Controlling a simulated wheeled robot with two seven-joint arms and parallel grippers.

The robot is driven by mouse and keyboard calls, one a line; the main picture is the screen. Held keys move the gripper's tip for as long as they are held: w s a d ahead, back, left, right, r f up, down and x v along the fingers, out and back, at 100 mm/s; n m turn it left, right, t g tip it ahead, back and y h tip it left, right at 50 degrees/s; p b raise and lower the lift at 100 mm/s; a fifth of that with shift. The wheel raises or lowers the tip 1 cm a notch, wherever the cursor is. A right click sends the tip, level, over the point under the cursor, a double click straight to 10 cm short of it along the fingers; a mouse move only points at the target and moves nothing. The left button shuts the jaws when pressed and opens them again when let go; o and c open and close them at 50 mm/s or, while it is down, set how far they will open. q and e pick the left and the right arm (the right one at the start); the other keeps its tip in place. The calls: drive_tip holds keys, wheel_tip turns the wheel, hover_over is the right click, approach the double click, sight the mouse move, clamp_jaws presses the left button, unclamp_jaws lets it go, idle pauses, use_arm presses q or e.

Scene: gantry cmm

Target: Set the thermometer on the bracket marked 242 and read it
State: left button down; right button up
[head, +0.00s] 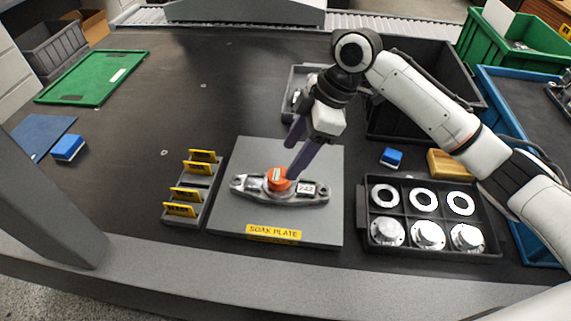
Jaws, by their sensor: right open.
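The orange thermometer (278,180), a round puck with a small pale display, sits on the middle of a grey metal bracket (246,186). The bracket carries a white label reading 242 and lies on the grey soak plate (240,221). My right gripper (290,162) is open, with its two dark purple fingers pointing down beside and above the thermometer. One fingertip appears close to the thermometer's edge; I cannot tell if it touches. The display is too small to read. My left gripper is not in view.
A rack with yellow tags (170,215) stands left of the plate. A black tray (405,254) of rings and metal flanged parts stands right. The table's left middle is mostly clear.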

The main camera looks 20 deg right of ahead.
drive_tip(key=shift+v, duration=2.75)
